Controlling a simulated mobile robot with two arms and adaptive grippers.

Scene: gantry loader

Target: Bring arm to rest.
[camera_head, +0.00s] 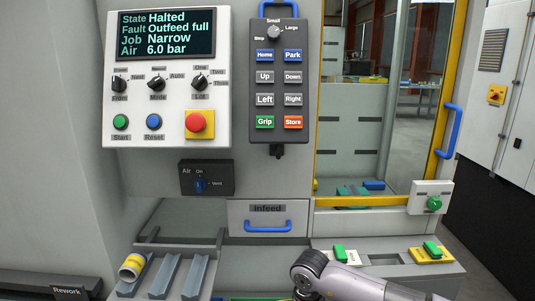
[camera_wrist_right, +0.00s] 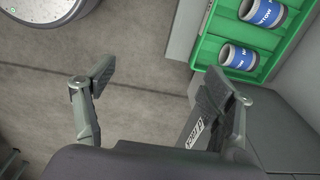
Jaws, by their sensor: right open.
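My right gripper (camera_wrist_right: 163,85) is open and empty in the wrist view, its two fingers spread wide over a grey floor. A link of my arm (camera_head: 350,282) shows at the bottom right of the head view, in front of the machine's lower ledge. Its gripper end is outside that view. My left gripper is in neither view. A grey pendant (camera_head: 278,85) with Home, Park, Up, Down, Left, Right, Grip and Store buttons hangs on the machine front. The panel screen (camera_head: 166,34) reads Halted, Outfeed full, Narrow, 6.0 bar.
A green tray (camera_wrist_right: 207,50) with blue-and-white cylinders lies near the right finger. The Infeed drawer (camera_head: 268,218) is shut. A yellow-framed door (camera_head: 440,110) with a blue handle is at the right.

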